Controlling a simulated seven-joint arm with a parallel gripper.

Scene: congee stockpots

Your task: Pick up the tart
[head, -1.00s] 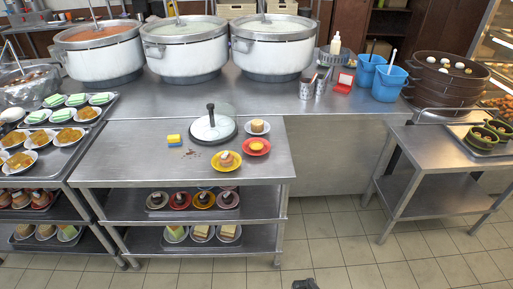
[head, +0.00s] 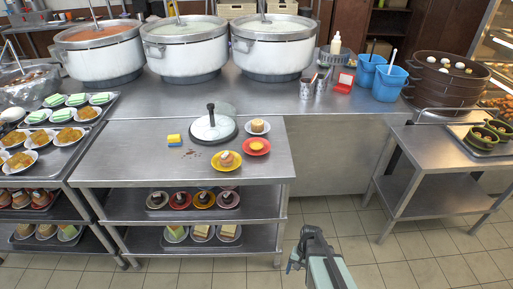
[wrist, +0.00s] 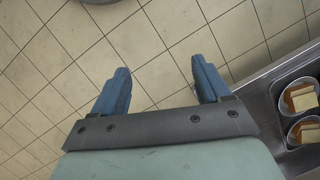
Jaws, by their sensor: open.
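The tart (head: 257,146), small and yellow, appears to be the item on a red plate (head: 267,151) near the right edge of the steel worktable (head: 130,163). My gripper (head: 297,259) is low in front of the worktable, over the tiled floor, well apart from the tart. In the wrist view my gripper (wrist: 160,68) has its two blue fingers spread, with only floor tiles between them. The tart is not in the wrist view.
A yellow plate (head: 227,168) with a brown-topped cake and a white plate (head: 250,130) with a pale cake flank the red plate. A pot lid (head: 212,128) lies left of them. Lower shelves hold plated food; sandwich plates (wrist: 301,97) show right in the wrist view.

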